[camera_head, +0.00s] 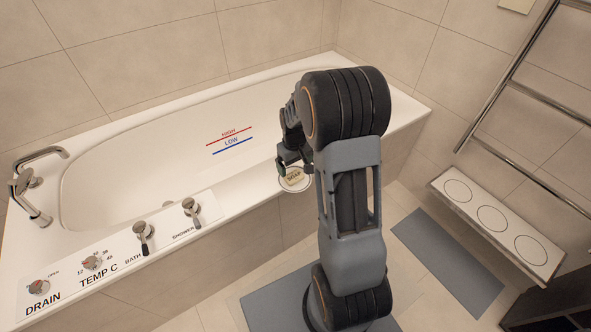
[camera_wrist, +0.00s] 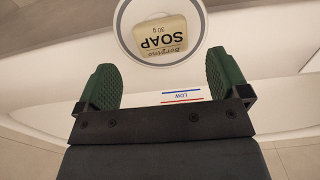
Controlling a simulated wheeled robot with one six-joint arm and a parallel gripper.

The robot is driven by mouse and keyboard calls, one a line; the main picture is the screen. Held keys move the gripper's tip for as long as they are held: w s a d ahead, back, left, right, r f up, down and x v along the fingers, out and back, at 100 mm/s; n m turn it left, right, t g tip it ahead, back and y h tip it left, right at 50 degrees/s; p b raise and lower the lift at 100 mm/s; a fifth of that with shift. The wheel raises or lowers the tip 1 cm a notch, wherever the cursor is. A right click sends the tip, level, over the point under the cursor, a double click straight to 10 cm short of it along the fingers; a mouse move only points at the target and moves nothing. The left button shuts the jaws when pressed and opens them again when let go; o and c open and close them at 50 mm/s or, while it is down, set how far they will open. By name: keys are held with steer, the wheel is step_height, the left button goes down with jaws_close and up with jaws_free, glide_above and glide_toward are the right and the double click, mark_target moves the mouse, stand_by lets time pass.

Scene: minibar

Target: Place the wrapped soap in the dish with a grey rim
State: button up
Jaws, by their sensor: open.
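The wrapped soap (camera_head: 293,177) is a small cream block marked SOAP. It lies in a round white dish with a grey rim (camera_head: 302,190) on the bath's front ledge. In the wrist view the soap (camera_wrist: 161,40) sits inside the dish's rim (camera_wrist: 122,41); the dish's far side is cut off by the frame. My gripper (camera_head: 289,165) is open and empty beside the dish in the head view. In the wrist view its two green fingers (camera_wrist: 160,76) are spread apart, with the soap beyond the gap between them and not held.
The white bathtub (camera_head: 130,180) has a tap (camera_head: 30,190) and several control knobs along its ledge. A shelf with several marked circles (camera_head: 497,222) stands at the right below a towel rail (camera_head: 520,90). Grey mats (camera_head: 447,262) lie on the floor.

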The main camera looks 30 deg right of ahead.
mark_target(295, 176)
steer(key=s+a+r+t+p, duration=0.1)
steer(key=s+a+r, duration=0.15)
steer(key=r, duration=0.45)
steer(key=s+a+r, duration=0.2)
steer(key=s+r, duration=0.1)
steer(key=r, duration=0.3)
steer(key=s+a+r+t, duration=0.1)
steer(key=s+a, duration=0.1)
steer(key=s, duration=0.3)
steer(key=s+a+r+m+t, duration=0.1)
steer(key=s+a, duration=0.1)
steer(key=s, duration=0.3)
steer(key=shift+s+a+r, duration=0.15)
steer(key=shift+a+r, duration=0.2)
steer(key=shift+r, duration=0.05)
